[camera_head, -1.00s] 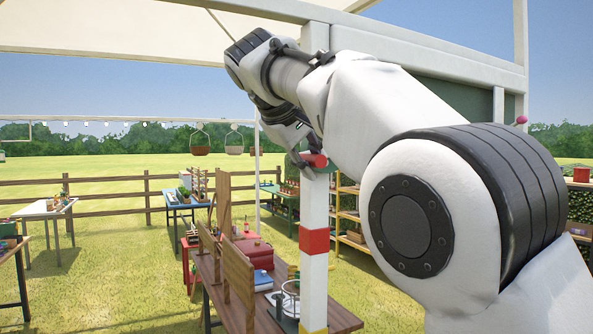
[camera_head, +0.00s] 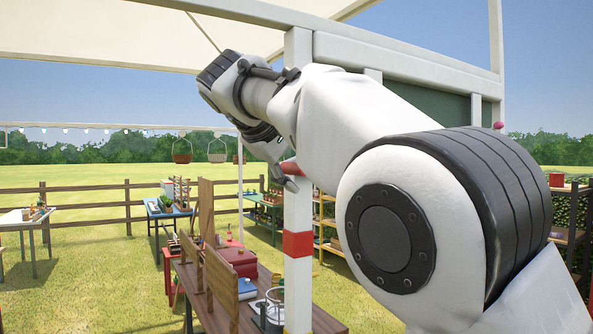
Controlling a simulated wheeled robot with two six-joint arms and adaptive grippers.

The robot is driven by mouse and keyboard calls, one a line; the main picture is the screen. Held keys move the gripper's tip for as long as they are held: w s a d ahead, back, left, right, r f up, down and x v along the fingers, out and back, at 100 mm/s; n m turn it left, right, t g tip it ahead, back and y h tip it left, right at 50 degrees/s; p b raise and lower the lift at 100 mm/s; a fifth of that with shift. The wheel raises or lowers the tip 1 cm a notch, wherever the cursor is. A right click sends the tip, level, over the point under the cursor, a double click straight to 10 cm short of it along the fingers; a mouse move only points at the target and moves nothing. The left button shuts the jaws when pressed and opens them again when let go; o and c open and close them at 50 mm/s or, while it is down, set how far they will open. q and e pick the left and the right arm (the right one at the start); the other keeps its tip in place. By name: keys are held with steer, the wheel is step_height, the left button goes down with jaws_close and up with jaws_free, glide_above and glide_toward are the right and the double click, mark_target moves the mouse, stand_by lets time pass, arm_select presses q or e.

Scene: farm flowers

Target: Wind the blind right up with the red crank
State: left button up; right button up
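A white post (camera_head: 298,205) stands near the middle, with a red band lower on it. A small red piece (camera_head: 291,168), probably the crank's grip, shows against the post at my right gripper (camera_head: 283,176). The gripper's fingers point down beside the red piece and one tip crosses just below it. I cannot tell whether they are closed on it. My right arm's large white links cover the rest of the crank. A dark green panel (camera_head: 432,97), perhaps the blind, shows under the white beam, partly hidden by my arm. My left gripper is out of view.
A wooden bench (camera_head: 325,321) with upright boards, red boxes (camera_head: 239,262) and a wire-handled pot stands at the post's foot. A yellow shelf (camera_head: 327,225) is behind the post. A cream canopy (camera_head: 100,35) hangs overhead.

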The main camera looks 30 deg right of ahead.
steer(key=shift+a+r, duration=0.1)
steer(key=shift+r, duration=0.05)
steer(key=v, duration=1.1)
steer(key=shift+a+r, duration=0.2)
steer(key=shift+a, duration=0.05)
steer(key=shift+s, duration=0.2)
